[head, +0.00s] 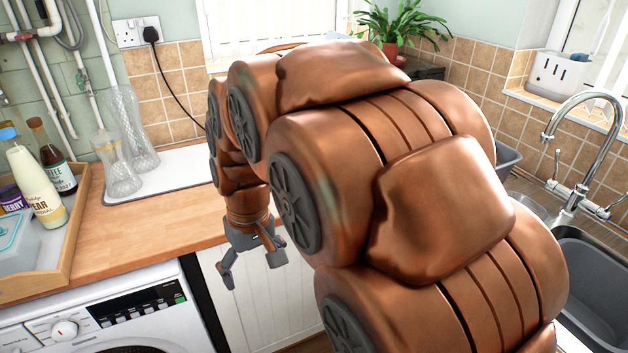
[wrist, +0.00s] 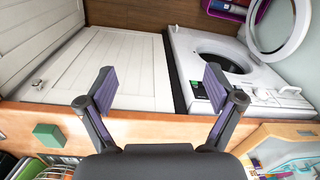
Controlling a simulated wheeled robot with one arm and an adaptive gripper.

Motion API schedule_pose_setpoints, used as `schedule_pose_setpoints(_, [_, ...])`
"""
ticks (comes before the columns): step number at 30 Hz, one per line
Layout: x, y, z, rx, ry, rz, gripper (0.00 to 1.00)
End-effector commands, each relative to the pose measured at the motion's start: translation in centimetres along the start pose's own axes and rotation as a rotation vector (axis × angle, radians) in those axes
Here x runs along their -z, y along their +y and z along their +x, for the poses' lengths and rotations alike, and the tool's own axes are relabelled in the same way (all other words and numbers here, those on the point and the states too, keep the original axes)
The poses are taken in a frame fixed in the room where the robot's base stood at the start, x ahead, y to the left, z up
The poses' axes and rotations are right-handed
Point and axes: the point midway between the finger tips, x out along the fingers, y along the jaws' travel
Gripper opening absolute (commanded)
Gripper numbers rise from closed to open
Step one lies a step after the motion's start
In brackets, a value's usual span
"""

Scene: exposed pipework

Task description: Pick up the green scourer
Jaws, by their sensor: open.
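A small green block that looks like the green scourer (wrist: 50,135) lies on the wooden worktop (wrist: 130,128), at the lower left of the wrist view. I do not see it in the head view, where my arm covers much of the worktop. My gripper (head: 253,266) hangs in front of the worktop's front edge, by the white cupboard door. In the wrist view my gripper (wrist: 158,88) has its fingers wide apart with nothing between them. The green block is outside the fingers, to their left and apart from them.
Glass vases (head: 118,165) stand at the worktop's back left. A wooden tray (head: 75,232) holds bottles at the left. The washing machine (wrist: 222,62) has its door open. A wire rack (wrist: 55,172) is close to the green block. A sink (head: 595,285) lies at the right.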

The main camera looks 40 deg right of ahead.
Motion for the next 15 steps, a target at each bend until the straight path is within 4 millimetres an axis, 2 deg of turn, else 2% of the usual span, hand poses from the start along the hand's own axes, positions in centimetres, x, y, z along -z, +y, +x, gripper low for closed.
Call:
schedule_pose_setpoints(1, [2.0,1.2,-0.3,0.002,0.019,0.019,0.92])
schedule_pose_setpoints(6, [8.0,5.2,-1.0,0.004,0.084,0.056,0.92])
schedule_pose_setpoints(11, [13.0,9.9,-1.3,-0.003,0.146,0.084,0.92])
schedule_pose_setpoints(15, [17.0,14.6,-1.4,-0.014,0.202,0.105,0.92])
